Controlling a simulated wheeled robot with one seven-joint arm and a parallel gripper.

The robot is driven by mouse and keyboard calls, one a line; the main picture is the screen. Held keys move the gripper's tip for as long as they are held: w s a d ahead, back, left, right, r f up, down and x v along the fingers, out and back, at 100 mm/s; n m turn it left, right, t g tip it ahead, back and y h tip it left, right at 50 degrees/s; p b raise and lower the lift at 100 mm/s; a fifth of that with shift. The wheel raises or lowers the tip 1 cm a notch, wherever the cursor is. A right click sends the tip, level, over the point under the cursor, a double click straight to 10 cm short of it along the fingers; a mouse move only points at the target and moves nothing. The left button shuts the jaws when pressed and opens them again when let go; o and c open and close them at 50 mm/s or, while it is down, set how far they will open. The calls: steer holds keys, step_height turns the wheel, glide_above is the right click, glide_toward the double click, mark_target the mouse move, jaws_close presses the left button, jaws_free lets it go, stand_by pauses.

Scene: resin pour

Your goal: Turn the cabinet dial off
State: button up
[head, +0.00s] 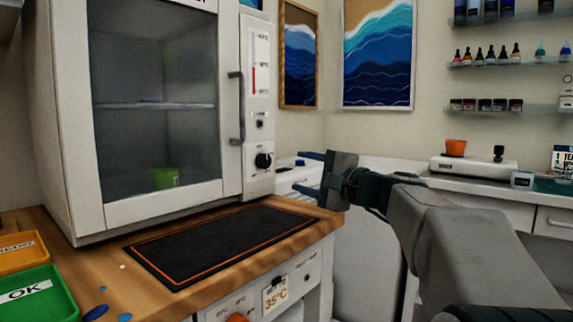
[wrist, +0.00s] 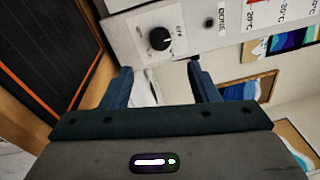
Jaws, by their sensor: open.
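The cabinet (head: 70,130) is a white box with a glass door (head: 155,110) on the bench at the left of the head view. The door is closed. Its dial (head: 263,160) is a round black knob low on the right-hand front panel. In the wrist view the dial (wrist: 160,39) shows near the top, beyond the fingertips, with a small light mark on it. My gripper (head: 307,172) is to the right of the dial, apart from it. Its two fingers are spread and empty in the wrist view (wrist: 160,80). I cannot read the dial's setting.
A black mat (head: 220,240) with an orange border lies before the cabinet. The cabinet's vertical door handle (head: 237,108) sticks out left of the panel. Green (head: 35,298) and orange (head: 22,252) trays sit at the left. A counter with a scale (head: 472,166) stands at the right.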

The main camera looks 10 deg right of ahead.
steer(key=shift+v, duration=1.65)
steer(key=shift+a+r+p, duration=0.15)
steer(key=shift+a+p, duration=0.05)
steer(key=shift+p, duration=0.35)
steer(key=s+a+g+p, duration=0.1)
steer(key=p, duration=0.1)
steer(key=a+n+g+p, duration=0.1)
steer(key=a+p, duration=0.1)
steer(key=p, duration=0.1)
steer(key=s+a+n+g+p, duration=0.1)
steer(key=a+p, duration=0.1)
steer(key=p, duration=0.1)
steer(key=shift+s+a+r+g, duration=0.15)
steer(key=shift+s+r+g, duration=0.05)
steer(key=shift+s+g, duration=0.2)
steer(key=s+a+n+g+h+p, duration=0.4)
steer(key=s+p, duration=0.3)
steer(key=p, duration=0.5)
steer(key=s+d+r+n+g+h+p, duration=0.1)
steer(key=s+r+n+g+h+p, duration=0.1)
steer(key=s+n+p, duration=0.2)
steer(key=s+d+r+n+g+h+p, duration=0.1)
steer(key=s+r+n+g+h+p, duration=0.1)
steer(key=s+p, duration=0.8)
steer(key=shift+d+n+g+h+p, duration=0.25)
steer(key=shift+n+g+h+p, duration=0.55)
steer(key=shift+p, duration=1.55)
steer(key=shift+s, duration=0.1)
